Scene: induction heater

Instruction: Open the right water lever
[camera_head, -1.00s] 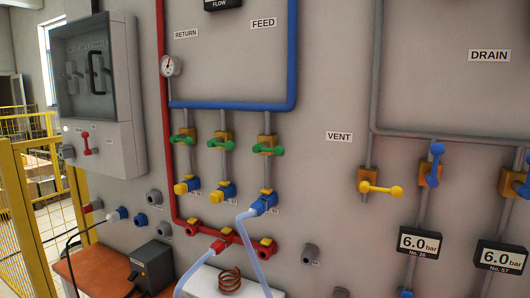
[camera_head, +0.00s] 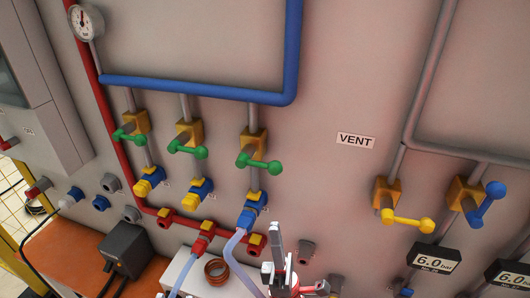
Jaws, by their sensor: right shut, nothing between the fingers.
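Three green levers sit on brass valves under the blue feed pipe (camera_head: 200,90). The right green lever (camera_head: 259,161) lies across its vertical pipe, slanting slightly down to the right. The middle green lever (camera_head: 188,150) and left green lever (camera_head: 130,136) also lie across their pipes. A blue coupling with a clear hose (camera_head: 232,257) hangs below the right valve. My right gripper (camera_head: 278,240) rises from the bottom edge, below the right green lever and apart from it. It is shut and empty. My left gripper is out of view.
A yellow vent lever (camera_head: 407,221) and a blue lever (camera_head: 485,204) are on valves to the right. Red pipe fittings (camera_head: 208,228) and a copper coil (camera_head: 216,271) are low, left of the gripper. The wall between the right green lever and the VENT sign (camera_head: 356,140) is clear.

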